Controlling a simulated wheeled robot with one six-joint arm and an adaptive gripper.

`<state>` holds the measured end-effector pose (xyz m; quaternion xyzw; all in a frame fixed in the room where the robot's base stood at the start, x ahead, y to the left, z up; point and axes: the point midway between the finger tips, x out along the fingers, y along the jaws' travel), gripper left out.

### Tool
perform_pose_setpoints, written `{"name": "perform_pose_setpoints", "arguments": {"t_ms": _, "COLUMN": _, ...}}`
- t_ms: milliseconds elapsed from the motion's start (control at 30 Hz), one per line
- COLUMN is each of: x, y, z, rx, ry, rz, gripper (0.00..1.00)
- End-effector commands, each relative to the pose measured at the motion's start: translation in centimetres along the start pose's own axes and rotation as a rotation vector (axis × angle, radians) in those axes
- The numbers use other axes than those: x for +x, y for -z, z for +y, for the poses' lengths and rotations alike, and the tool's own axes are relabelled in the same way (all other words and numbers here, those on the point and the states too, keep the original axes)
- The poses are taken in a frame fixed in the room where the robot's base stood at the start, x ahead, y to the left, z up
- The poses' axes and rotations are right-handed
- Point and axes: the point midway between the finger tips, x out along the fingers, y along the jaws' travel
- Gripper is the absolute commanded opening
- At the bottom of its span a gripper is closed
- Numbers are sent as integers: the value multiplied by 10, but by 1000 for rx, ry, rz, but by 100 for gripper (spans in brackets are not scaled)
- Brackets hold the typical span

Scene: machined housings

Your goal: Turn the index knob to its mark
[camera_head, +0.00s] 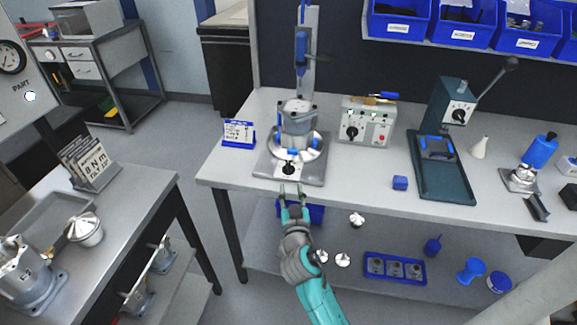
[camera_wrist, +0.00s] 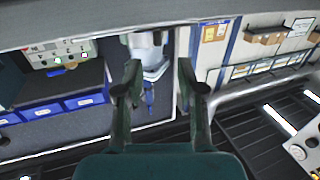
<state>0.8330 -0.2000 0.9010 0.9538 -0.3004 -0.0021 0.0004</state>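A black knob (camera_head: 288,169) sits on a white plate at the front of the grey fixture base (camera_head: 308,174) on the bench; I take it as the index knob. A machined housing (camera_head: 297,122) stands upright on the fixture's round table behind it. My gripper (camera_head: 291,188) is at the bench's front edge, just short of the knob and apart from it as far as I can tell. In the wrist view my two fingers (camera_wrist: 160,82) are spread with nothing held. The knob's pointer and its mark are too small to read. I cannot make out the knob in the wrist view.
A grey control box (camera_head: 366,122) with another black knob and a green press (camera_head: 447,150) stand to the right. A blue-framed sign (camera_head: 239,133) stands left of the fixture. A shelf with parts runs below.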

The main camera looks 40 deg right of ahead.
Motion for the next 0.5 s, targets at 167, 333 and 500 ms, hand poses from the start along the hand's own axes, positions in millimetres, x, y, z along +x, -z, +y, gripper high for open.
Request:
{"name": "perform_pose_setpoints", "arguments": {"t_ms": 167, "x": 12, "y": 3, "z": 1, "rx": 3, "ry": -10, "rz": 5, "gripper": 39}}
{"name": "perform_pose_setpoints", "arguments": {"t_ms": 333, "x": 37, "y": 4, "z": 2, "rx": 3, "ry": -10, "rz": 5, "gripper": 39}}
{"name": "perform_pose_setpoints", "arguments": {"t_ms": 500, "x": 67, "y": 3, "z": 2, "rx": 3, "ry": -10, "rz": 5, "gripper": 39}}
